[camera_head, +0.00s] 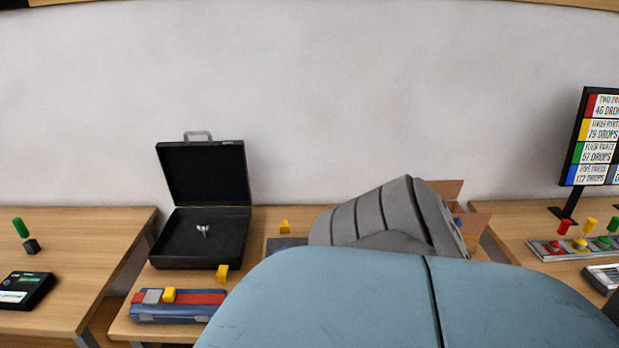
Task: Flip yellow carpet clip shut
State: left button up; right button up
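Several small yellow pieces show, and I cannot tell which is the carpet clip. One yellow piece (169,295) sits on a red and blue block (205,299) at the front left of the middle table, next to a grey piece (152,296). A second yellow piece (222,273) stands just behind that block's right end. A third yellow piece (285,226) stands farther back, by a dark flat pad (284,244) that is partly covered. Neither gripper shows. Large blue and grey ribbed shapes, seemingly my own arm, hide the table's middle and right.
An open black case (181,253) holding a small silver item stands on the middle table (140,332). A cardboard box (480,226) shows behind the grey shape. Side tables hold a black device (25,290), colored buttons (580,244) and a sign (594,138).

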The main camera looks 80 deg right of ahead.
aim_at(284, 228)
jog(key=z, duration=2.5)
jog(key=i+j+z, duration=0.15)
jog(key=j+z, duration=0.25)
jog(key=i+j+z, duration=0.15)
jog(key=j+z, duration=0.15)
jog(key=z, duration=0.15)
jog(key=j+z, duration=0.4)
